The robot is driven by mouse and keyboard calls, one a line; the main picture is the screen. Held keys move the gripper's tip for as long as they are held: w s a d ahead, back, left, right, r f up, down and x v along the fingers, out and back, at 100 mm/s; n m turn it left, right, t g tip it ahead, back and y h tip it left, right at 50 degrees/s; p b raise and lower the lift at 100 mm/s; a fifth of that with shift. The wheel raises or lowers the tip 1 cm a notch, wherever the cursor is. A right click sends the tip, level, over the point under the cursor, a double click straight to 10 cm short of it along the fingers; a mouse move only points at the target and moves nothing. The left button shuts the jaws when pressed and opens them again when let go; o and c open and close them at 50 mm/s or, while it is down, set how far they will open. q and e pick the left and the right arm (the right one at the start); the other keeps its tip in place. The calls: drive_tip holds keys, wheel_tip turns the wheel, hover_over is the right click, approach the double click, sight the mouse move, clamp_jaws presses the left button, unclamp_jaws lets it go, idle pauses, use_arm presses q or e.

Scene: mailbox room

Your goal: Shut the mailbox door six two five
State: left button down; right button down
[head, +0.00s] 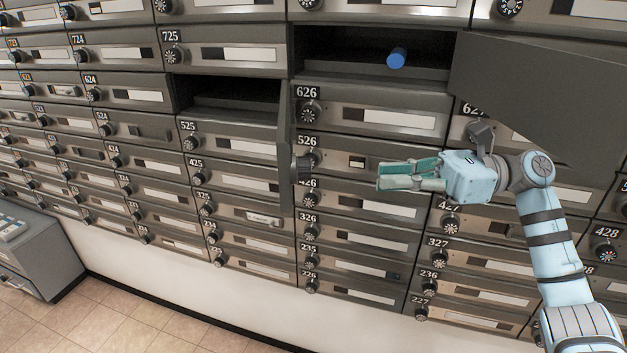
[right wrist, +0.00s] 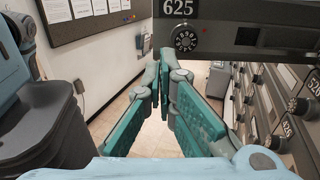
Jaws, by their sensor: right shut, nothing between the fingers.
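The mailbox door 625 (head: 286,150) stands open and shows almost edge-on in the head view, hinged at the right side of its dark, empty-looking compartment (head: 230,97). Its black dial (head: 300,169) sticks out to the right. In the right wrist view the front of door 625 (right wrist: 235,38) shows its number plate and dial (right wrist: 186,39). My right gripper (head: 379,177) is shut and empty, to the right of the door, on its dial side, with a gap between. Its teal fingers also show in the wrist view (right wrist: 161,62). My left gripper is not in view.
Another compartment above 626 is open, with a blue cylinder (head: 397,57) inside. Its large open door (head: 545,100) juts out above my right arm. A grey cabinet (head: 38,250) stands at lower left. Closed mailboxes fill the rest of the wall.

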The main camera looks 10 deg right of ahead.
sight(289, 131)
drive_tip(key=w+a+p, duration=0.2)
drive_tip(key=a, duration=1)
drive_tip(key=shift+w, duration=0.25)
